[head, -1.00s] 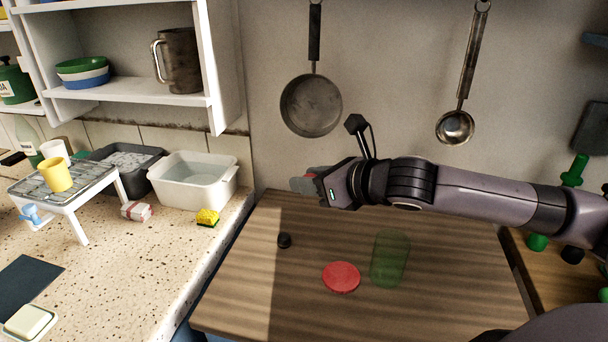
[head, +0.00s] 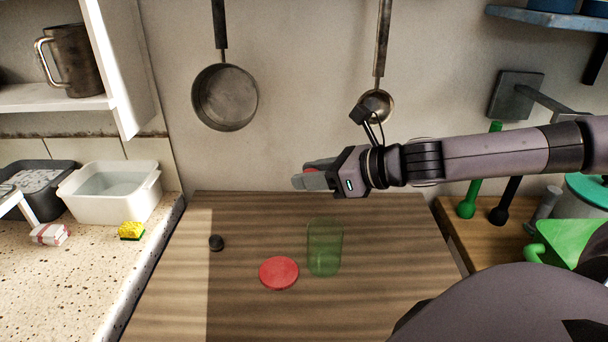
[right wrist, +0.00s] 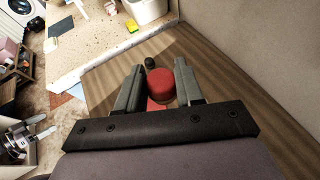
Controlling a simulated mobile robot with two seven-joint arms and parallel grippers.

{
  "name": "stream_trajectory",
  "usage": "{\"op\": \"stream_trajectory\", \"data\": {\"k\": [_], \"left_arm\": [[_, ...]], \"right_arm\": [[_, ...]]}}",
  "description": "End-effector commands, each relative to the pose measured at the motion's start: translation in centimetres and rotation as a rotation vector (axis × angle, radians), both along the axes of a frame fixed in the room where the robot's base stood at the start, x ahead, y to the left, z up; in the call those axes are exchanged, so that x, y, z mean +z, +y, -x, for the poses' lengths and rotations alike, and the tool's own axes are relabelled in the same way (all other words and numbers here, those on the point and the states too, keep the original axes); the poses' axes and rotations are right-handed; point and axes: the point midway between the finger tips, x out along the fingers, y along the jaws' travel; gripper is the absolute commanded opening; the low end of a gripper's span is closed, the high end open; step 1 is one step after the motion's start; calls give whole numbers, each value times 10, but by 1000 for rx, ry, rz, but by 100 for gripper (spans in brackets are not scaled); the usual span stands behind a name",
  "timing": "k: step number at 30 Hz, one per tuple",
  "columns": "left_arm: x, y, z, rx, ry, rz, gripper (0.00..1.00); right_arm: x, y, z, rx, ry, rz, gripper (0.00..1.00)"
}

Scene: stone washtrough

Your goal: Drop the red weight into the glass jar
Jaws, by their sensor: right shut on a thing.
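The red weight (right wrist: 160,84) is a short cylinder between the two fingers of my right gripper, seen in the right wrist view. My right gripper (head: 312,178) is shut on it, raised above the back of the wooden table; only a sliver of red shows in the head view. The glass jar (head: 324,248) is a clear green cylinder standing on the table. In the head view it appears below the gripper and slightly to the right.
A flat red disc (head: 279,273) lies left of the jar, and a small black knob (head: 217,242) lies farther left. A pan (head: 225,96) and a ladle (head: 378,104) hang on the wall behind. The table's front left is clear.

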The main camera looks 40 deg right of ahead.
Motion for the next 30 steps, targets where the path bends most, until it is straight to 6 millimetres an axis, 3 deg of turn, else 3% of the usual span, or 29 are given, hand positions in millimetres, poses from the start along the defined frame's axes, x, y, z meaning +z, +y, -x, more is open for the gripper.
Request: {"op": "stream_trajectory", "data": {"k": [17, 30], "left_arm": [[-8, 0, 0, 0, 0, 0, 100], [-51, 0, 1, 2, 6, 3, 100]], "right_arm": [[0, -23, 17, -20, -1, -1, 6], [-46, -23, 17, -21, -1, -2, 6]]}}
